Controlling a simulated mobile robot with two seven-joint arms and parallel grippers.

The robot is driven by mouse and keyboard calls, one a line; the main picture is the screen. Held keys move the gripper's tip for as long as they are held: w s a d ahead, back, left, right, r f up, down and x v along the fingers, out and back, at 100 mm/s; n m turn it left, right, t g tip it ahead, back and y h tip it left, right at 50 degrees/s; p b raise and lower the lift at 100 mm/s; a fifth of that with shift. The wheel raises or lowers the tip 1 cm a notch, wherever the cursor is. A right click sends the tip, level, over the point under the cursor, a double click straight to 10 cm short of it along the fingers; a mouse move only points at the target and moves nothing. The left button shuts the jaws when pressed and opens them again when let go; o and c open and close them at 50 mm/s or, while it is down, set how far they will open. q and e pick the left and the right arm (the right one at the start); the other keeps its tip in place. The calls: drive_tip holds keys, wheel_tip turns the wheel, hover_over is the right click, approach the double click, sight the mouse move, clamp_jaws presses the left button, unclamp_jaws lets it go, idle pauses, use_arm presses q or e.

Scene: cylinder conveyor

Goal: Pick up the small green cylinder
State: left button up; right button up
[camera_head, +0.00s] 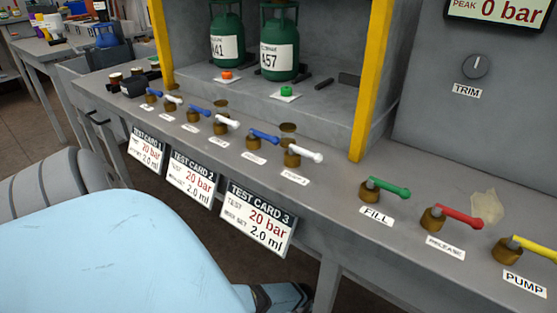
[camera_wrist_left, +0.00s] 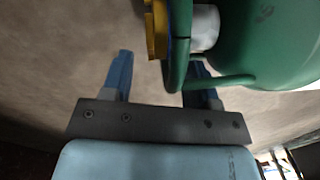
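A green cylinder (camera_wrist_left: 275,45) fills the upper right of the left wrist view, with a pale neck, a green guard ring (camera_wrist_left: 178,45) and a yellow part at its head. My left gripper (camera_wrist_left: 160,68) is open, its two blue fingers apart. The edge of the ring reaches between the fingers, close to the right one, which it partly covers. I cannot tell whether they touch. In the head view, two green cylinders (camera_head: 227,45) (camera_head: 279,48) with white labels stand upright in the grey bay. My right gripper is not in view.
The grey bench ledge (camera_head: 335,190) carries several brass valves with coloured levers, including a green FILL lever (camera_head: 388,187). Yellow posts (camera_head: 371,80) frame the bay. Test cards (camera_head: 258,217) hang on the front edge. My light blue arm link covers the lower left.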

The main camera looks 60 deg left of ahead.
use_arm(q)
clamp_jaws()
drive_tip(key=shift+d+r, duration=0.1)
drive_tip(key=shift+d, duration=0.05)
idle(1.0)
